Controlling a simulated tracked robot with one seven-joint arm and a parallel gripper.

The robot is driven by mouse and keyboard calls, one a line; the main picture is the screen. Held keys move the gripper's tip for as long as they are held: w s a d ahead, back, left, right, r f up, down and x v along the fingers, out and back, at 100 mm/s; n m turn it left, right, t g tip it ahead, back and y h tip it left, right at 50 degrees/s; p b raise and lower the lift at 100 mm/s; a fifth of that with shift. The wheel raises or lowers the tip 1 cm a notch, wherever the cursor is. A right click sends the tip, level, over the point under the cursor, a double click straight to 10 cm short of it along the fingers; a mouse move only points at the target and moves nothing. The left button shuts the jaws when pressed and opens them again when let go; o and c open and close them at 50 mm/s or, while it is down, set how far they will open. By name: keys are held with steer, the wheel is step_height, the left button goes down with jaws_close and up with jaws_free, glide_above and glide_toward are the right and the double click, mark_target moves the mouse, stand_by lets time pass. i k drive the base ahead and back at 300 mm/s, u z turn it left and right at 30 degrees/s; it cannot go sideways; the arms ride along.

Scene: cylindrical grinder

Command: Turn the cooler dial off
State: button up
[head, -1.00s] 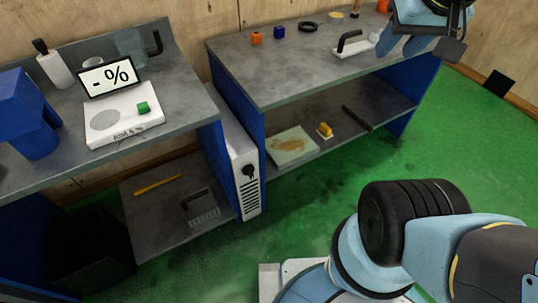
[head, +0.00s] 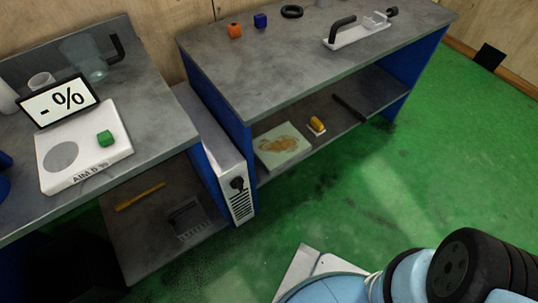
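The cooler (head: 214,140) is a narrow white box standing on the floor in the gap between the two benches. Its front panel faces me, with a black dial (head: 237,183) at mid-height and dark vent slots (head: 241,206) below it. The dial is small, and I cannot tell its setting. My gripper is outside the head view. Only part of my arm shows at the lower right, well apart from the dial.
The right bench (head: 240,75) holds small cubes, a black ring (head: 292,12) and a white handled fixture (head: 345,38). Green floor (head: 330,190) before the cooler is clear.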

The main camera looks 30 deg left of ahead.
mark_target(238, 183)
steer(key=u, duration=1.15)
steer(key=i, duration=0.1)
steer(key=z, duration=2.65)
steer(key=i, duration=0.65)
steer(key=u, duration=3.05)
steer(key=i, duration=0.6)
steer(key=u, duration=0.25)
